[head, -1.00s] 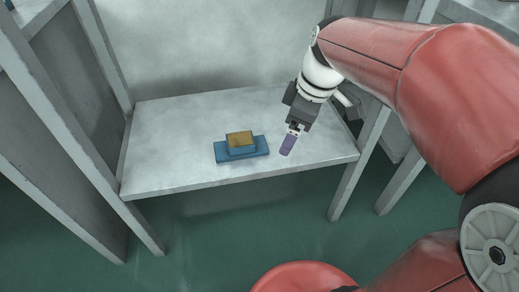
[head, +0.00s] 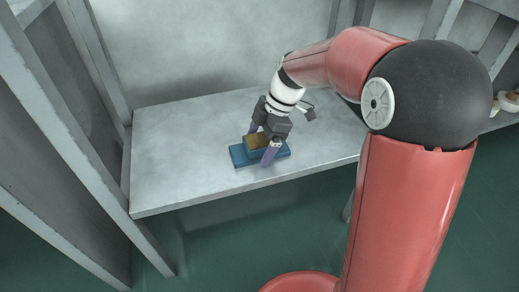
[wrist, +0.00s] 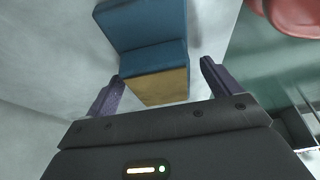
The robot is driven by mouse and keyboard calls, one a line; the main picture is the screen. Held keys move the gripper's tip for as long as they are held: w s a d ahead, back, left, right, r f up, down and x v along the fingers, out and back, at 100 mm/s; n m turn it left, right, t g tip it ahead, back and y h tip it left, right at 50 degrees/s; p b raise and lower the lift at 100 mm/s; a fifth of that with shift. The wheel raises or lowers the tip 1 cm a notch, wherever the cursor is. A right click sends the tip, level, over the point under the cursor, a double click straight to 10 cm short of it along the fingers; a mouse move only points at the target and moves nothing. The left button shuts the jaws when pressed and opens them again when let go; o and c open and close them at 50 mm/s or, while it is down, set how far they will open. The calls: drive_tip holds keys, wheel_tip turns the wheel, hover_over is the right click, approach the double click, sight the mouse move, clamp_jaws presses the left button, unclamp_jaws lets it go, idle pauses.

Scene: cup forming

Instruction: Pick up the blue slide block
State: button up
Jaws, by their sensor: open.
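The blue slide block (head: 243,157) lies on the grey table. It has a wide blue base, a raised blue step and a yellow-brown top piece (head: 256,141). My gripper (head: 262,140) is open above the block, with one purple finger on the far side of the raised part and one on the near side. In the wrist view the block (wrist: 148,25) is ahead, and its yellow-brown part (wrist: 157,86) lies between the open fingers (wrist: 161,70). A gap shows at each side. The gripper hides part of the block in the head view.
The grey table (head: 180,135) is otherwise clear around the block. Its front edge is close to the block. A grey post (head: 95,130) and panels stand at the left, and a grey wall (head: 200,50) stands behind the table.

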drive_tip(key=shift+a+f, duration=0.1)
drive_tip(key=shift+f, duration=0.15)
clamp_jaws()
drive_tip(key=shift+r, duration=0.1)
idle(0.4)
